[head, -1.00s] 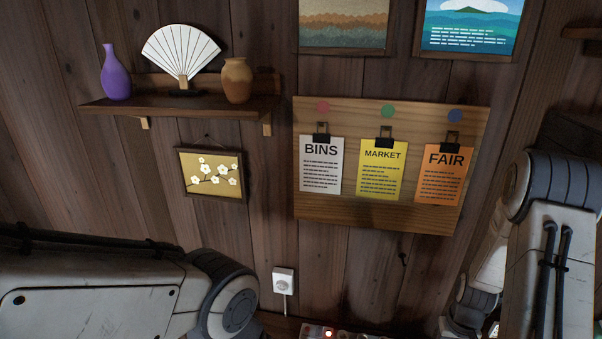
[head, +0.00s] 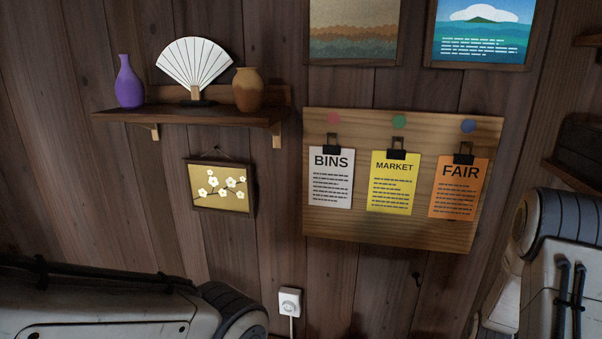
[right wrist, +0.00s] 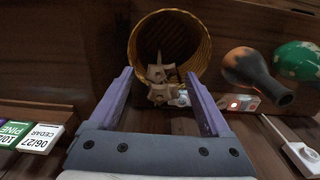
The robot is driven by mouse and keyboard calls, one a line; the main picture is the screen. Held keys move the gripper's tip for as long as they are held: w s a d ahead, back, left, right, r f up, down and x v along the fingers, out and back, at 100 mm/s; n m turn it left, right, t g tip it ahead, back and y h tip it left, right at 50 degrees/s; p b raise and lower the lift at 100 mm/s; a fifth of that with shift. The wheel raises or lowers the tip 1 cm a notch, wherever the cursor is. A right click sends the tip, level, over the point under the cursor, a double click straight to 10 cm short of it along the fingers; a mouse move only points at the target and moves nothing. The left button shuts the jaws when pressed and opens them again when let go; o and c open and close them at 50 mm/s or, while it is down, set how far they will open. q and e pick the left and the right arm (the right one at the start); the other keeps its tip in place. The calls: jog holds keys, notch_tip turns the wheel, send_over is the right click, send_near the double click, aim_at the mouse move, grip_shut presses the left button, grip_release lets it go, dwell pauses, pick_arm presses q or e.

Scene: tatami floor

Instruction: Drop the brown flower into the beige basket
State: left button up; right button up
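The beige basket (right wrist: 203,40) is a woven round basket in the right wrist view, with its dark mouth facing the camera. A pale brown, petalled object (right wrist: 158,94), which looks like the brown flower, shows at the near rim of the basket. I cannot tell whether it is inside the mouth or in front of it. My right gripper (right wrist: 158,76) is open, its two purple fingers wide apart on either side of the flower, with gaps to it. My left gripper is out of view; only arm links show in the head view.
Labelled blocks (right wrist: 38,137) sit at left. The head view shows a wall shelf (head: 190,113) and notice board (head: 390,233).

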jog(key=shift+r, duration=0.5)
notch_tip(320, 180, up, 10)
jog(key=shift+f+b, duration=0.25)
jog(key=shift+b, duration=0.9)
jog(key=shift+a, duration=0.1)
jog(key=s+a+r+n+b, duration=0.1)
jog(key=a+r+n, duration=0.1)
jog(key=a, duration=0.7)
jog(key=s+a+r+n+b, duration=0.1)
jog(key=a+r+n+b, duration=0.15)
jog(key=a, duration=0.75)
jog(key=s+a+r+n+y+b, duration=0.1)
jog(key=s+a+n, duration=0.4)
jog(key=s+a, duration=0.6)
jog(key=s, duration=0.3)
jog(key=shift+s+a+r+b, duration=0.15)
jog(key=shift+a+r+b, duration=0.15)
jog(key=shift+a+b, duration=0.05)
